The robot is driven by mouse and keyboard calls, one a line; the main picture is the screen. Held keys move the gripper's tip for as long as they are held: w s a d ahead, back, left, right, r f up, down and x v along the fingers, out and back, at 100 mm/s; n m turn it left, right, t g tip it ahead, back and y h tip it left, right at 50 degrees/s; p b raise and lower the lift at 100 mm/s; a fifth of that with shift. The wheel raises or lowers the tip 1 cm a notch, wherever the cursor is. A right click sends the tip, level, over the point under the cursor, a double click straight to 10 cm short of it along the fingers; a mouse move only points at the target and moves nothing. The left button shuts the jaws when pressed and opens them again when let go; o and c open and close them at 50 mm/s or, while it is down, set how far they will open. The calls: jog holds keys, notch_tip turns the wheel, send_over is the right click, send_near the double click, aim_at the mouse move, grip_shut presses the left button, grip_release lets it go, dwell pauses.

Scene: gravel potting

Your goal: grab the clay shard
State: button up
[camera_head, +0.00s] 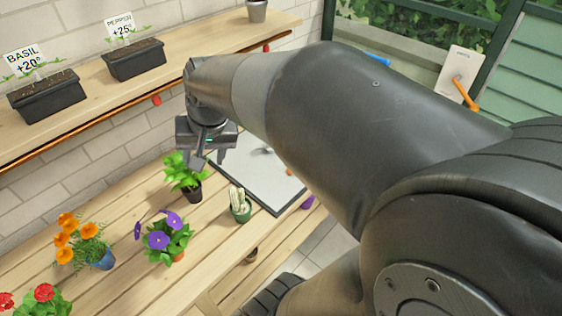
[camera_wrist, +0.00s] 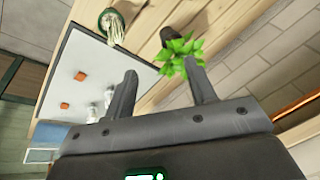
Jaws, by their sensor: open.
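Two small orange-brown pieces that look like clay shards lie apart on a white tray (camera_wrist: 118,62) in the wrist view: one shard (camera_wrist: 81,75) is nearer the cactus, the other shard (camera_wrist: 64,106) is farther from it. In the head view the tray (camera_head: 250,182) is partly hidden by my arm, and I cannot make out the shards there. My gripper (camera_head: 209,158) is open and empty, above the bench beside the tray's left edge. In the wrist view the gripper (camera_wrist: 160,68) has its fingers spread, with both shards left of them.
A leafy green plant (camera_head: 183,172) stands close below my gripper. A potted cactus (camera_head: 240,204) stands by the tray's front edge. Small whitish objects (camera_wrist: 108,98) lie on the tray. A purple-flowered plant (camera_head: 165,236) stands nearer. A wall shelf (camera_head: 200,50) runs behind my gripper.

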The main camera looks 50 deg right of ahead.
jog(key=d+f+m+g, duration=0.1)
jog(key=d+f+m, duration=0.35)
jog(key=d, duration=0.55)
jog(key=d+f+m+g, duration=0.2)
jog(key=d+f+m, duration=0.25)
jog(key=d, duration=0.45)
jog(key=d+f+m+g, duration=0.1)
jog(key=d+f+m, duration=0.4)
jog(key=d, duration=0.5)
jog(key=shift+n+h, duration=0.4)
jog(key=f, duration=1.1)
jog(key=shift+s+a, duration=0.3)
jog(key=shift+c, duration=0.3)
jog(key=c, duration=1)
jog(key=shift+r, duration=0.1)
